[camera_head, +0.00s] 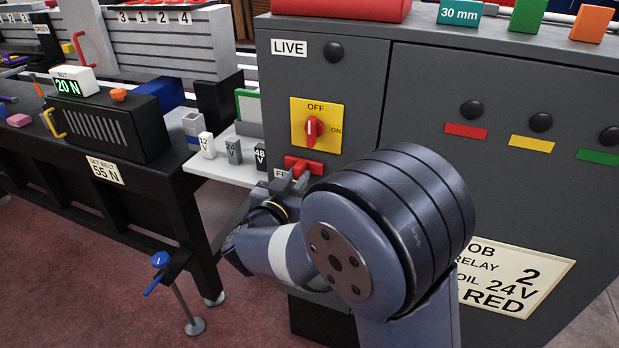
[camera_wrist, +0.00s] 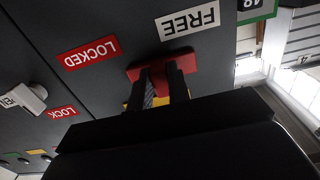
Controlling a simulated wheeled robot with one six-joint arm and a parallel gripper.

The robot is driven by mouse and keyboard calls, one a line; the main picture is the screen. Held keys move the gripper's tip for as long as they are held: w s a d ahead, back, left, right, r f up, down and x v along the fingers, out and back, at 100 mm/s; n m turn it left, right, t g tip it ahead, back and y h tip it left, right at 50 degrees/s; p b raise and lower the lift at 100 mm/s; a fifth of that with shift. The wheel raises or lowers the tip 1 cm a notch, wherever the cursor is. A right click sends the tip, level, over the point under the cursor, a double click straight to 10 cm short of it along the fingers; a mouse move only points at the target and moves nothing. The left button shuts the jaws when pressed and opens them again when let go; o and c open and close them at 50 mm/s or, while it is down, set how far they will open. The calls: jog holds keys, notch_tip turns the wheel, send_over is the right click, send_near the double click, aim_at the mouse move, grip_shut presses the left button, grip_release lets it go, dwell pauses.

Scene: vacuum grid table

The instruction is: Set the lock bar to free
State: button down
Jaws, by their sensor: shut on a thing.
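The red lock bar (camera_head: 305,166) is on the front of the grey cabinet, below the red rotary switch. In the wrist view the bar (camera_wrist: 188,58) lies right beside the white FREE label (camera_wrist: 188,20), while the red LOCKED label (camera_wrist: 88,53) is farther to the left. My gripper (camera_head: 290,181) is shut on the bar's middle; in the wrist view its two dark fingers (camera_wrist: 163,76) straddle the red part. In the head view the fingers and wrist hide most of the FREE label (camera_head: 279,173) and the area below the bar.
The rotary switch (camera_head: 313,130) sits on a yellow OFF/ON plate, with its red knob upright. A shelf left of the cabinet holds small blocks marked 12 V, 24 V and 48 V (camera_head: 261,156). A white handle (camera_wrist: 25,98) shows by a second red label in the wrist view.

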jog(key=shift+w+a, duration=0.2)
jog(key=shift+a, duration=0.4)
jog(key=c, duration=1.3)
grip_release()
jog(key=v, duration=1)
jog(key=shift+s+a, duration=0.1)
jog(key=shift+s, duration=0.3)
jog(key=shift+w, duration=0.1)
